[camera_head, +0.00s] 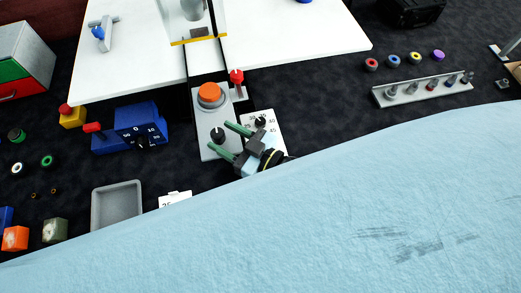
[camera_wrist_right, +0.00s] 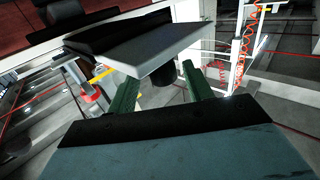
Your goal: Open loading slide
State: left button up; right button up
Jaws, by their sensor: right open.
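No part is clearly marked as the loading slide. A grey control box (camera_head: 205,108) with a round orange button (camera_head: 210,94) and a black knob (camera_head: 217,135) stands in the middle of the head view. My right gripper (camera_head: 218,135) is open, its two green fingers pointing at the knob, one on each side of it in the picture. In the right wrist view the open fingers (camera_wrist_right: 158,74) are apart, with a dark round part (camera_wrist_right: 163,76) under a grey plate (camera_wrist_right: 145,48) between them. I cannot tell whether they touch it. My left gripper is out of view.
A white panel with a dial (camera_head: 261,121) stands right of the box, and a red knob (camera_head: 236,76) above. A blue dial box (camera_head: 141,124) and a grey tray (camera_head: 116,205) lie left. White boards (camera_head: 290,35) lie behind.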

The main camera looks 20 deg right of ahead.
jog(key=b+v, duration=0.1)
jog(key=v, duration=0.9)
jog(key=shift+s+d, duration=0.2)
jog(key=shift+s, duration=0.1)
